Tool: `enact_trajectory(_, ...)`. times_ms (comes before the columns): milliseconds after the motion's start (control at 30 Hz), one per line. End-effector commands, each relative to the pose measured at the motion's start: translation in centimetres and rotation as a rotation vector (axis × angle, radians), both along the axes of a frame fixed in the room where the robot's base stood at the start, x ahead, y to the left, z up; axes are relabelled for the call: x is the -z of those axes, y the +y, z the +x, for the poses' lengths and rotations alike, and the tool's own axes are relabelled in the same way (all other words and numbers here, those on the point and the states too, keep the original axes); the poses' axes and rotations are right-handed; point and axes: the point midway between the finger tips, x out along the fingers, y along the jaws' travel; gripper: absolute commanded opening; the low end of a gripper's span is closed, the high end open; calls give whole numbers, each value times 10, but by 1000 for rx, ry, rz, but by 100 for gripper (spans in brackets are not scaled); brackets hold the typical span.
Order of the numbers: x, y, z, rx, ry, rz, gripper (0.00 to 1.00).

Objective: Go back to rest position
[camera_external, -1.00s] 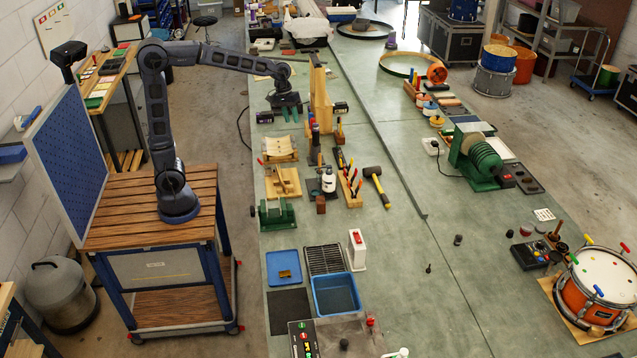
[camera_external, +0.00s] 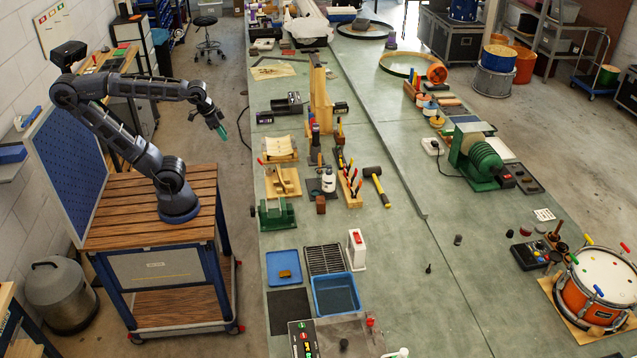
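My gripper (camera_external: 221,131) hangs in the air above the floor gap, left of the long green bench (camera_external: 400,235). It points down and to the right, with a small green tip showing. It is too small to tell whether the fingers are open or shut, and I see no object clearly held. The arm is folded back over my wooden-topped cart, with the elbow high at the left. A dark device (camera_external: 287,104) stands on the bench, to the right of the gripper and apart from it.
A wooden upright stand (camera_external: 320,100), a mallet (camera_external: 376,186) and other tools stand along the bench's left side. A blue perforated panel (camera_external: 68,165) rises at the cart's left edge. A stool (camera_external: 207,38) stands behind. The floor between cart and bench is clear.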

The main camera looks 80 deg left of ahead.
Motion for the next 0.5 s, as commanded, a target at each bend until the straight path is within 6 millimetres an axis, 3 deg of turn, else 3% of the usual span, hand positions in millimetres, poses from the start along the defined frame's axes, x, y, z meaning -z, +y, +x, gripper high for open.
enact_trajectory(167, 10, -1, -19, 51, -18, 30, 34)
enact_trajectory(500, 11, -1, -21, 59, -20, 35, 34)
